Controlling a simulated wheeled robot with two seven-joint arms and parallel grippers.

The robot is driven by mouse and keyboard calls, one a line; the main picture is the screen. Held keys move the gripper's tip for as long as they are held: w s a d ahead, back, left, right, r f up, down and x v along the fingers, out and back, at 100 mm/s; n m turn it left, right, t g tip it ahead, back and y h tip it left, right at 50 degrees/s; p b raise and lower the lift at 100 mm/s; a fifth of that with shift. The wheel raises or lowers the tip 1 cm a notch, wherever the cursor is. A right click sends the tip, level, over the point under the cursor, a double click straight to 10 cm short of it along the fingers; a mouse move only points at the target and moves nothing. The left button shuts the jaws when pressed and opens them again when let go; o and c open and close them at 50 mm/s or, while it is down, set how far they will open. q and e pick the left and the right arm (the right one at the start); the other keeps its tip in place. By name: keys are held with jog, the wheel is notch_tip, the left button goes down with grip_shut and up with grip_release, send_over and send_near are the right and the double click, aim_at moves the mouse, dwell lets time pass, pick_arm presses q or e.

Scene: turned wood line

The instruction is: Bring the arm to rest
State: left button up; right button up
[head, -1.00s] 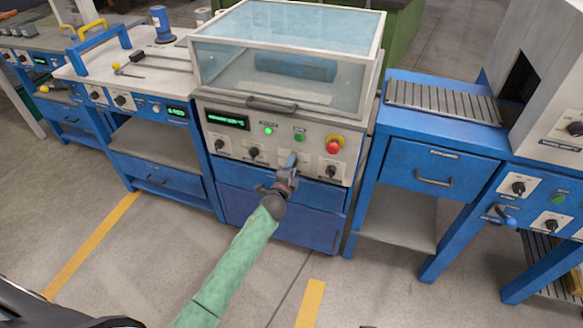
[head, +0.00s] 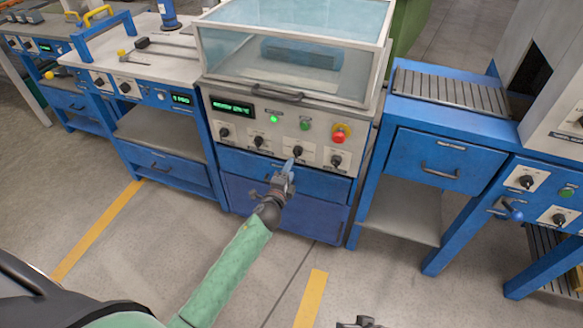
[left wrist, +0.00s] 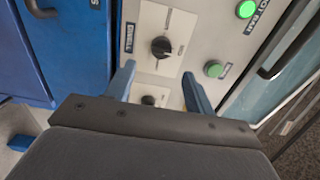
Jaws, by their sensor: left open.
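My left gripper (head: 283,178) is in front of the lower panel of the glass-topped machine (head: 300,129), with its blue fingers pointing at the panel. In the left wrist view the fingers (left wrist: 158,72) are spread apart with nothing between them. A black knob (left wrist: 160,47) on a white plate shows beyond the gap; a second knob (left wrist: 148,100) lies lower, partly hidden by the gripper body. In the head view the knob (head: 298,152) just above the fingertips appears clear of them. A dark piece at the bottom edge seems to be my right gripper (head: 358,323), mostly cut off.
The machine has a lit green light (head: 274,119), a green button (head: 305,126) and a red stop button (head: 340,132). A workbench (head: 160,50) stands left, a roller-topped blue table (head: 440,110) right. The floor (head: 250,290) in front is open.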

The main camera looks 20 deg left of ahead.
jog(key=shift+s, duration=0.1)
pick_arm(q)
jog(key=s+a+f+n+g+y, duration=0.25)
jog(key=a+n+g+y, duration=0.2)
jog(key=n, duration=0.35)
jog(key=s+d+r+n+g+h+p, duration=0.1)
jog(key=s+d+n+g+h, duration=0.1)
jog(key=s, duration=1.1)
jog(key=s+d+r+n+g+h+p, duration=0.1)
jog(key=s+d+g, duration=0.4)
jog(key=s, duration=0.8)
jog(key=s+d+r+n+g+h+p, duration=0.1)
jog(key=s+d+n+g+h+p, duration=0.1)
jog(key=s, duration=1.1)
jog(key=d+n+g+p, duration=0.1)
jog(key=d+n+g, duration=0.1)
jog(key=d+n, duration=0.1)
jog(key=shift+s+d+h, duration=0.35)
jog(key=shift+d, duration=0.5)
pick_arm(e)
jog(key=s+d+r+g+h, duration=0.1)
jog(key=s+d+r+h, duration=0.1)
jog(key=d+r, duration=0.5)
notch_tip(320, 180, up, 2)
jog(key=shift+s+r+g, duration=0.1)
jog(key=shift+s+g, duration=0.3)
